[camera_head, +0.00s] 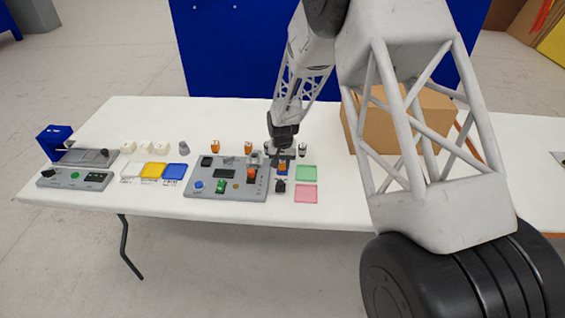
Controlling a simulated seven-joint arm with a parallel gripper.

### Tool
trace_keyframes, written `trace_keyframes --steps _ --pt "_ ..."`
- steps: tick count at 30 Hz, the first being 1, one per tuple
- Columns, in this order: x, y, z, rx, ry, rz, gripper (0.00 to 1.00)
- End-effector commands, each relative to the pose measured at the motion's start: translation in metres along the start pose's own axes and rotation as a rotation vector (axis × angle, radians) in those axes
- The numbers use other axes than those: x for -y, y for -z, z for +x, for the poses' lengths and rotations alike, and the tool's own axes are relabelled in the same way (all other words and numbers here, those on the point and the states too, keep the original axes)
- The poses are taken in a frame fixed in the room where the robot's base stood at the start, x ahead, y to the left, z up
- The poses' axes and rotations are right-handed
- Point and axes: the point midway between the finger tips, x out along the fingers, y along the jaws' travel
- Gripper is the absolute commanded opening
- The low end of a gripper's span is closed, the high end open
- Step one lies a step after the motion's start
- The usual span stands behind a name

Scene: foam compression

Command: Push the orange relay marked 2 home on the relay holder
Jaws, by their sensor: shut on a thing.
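A grey panel (215,187) on the white table looks like the relay holder. An orange relay (252,169) sits on its right part. My gripper (281,161) is low at the panel's right edge, right of the seated orange relay. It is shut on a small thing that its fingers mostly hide.
A green pad (306,173) and a pink pad (305,194) lie to the right, with a black piece (280,186) beside them. Yellow (153,170) and blue (176,171) trays lie left. A cardboard box (400,120) stands behind my arm. The table's front strip is clear.

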Motion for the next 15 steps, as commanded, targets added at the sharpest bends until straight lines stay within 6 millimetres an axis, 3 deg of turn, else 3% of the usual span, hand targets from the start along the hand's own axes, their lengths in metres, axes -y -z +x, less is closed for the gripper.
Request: trace_keyframes --steps 1,6,15 --pt "0.0000 0.0000 0.0004 0.000 0.000 0.000 0.34" --pt "0.0000 -0.0001 0.0004 0.000 0.000 0.000 0.59" --pt "0.0000 -0.0001 -0.0002 0.000 0.000 0.000 0.59"
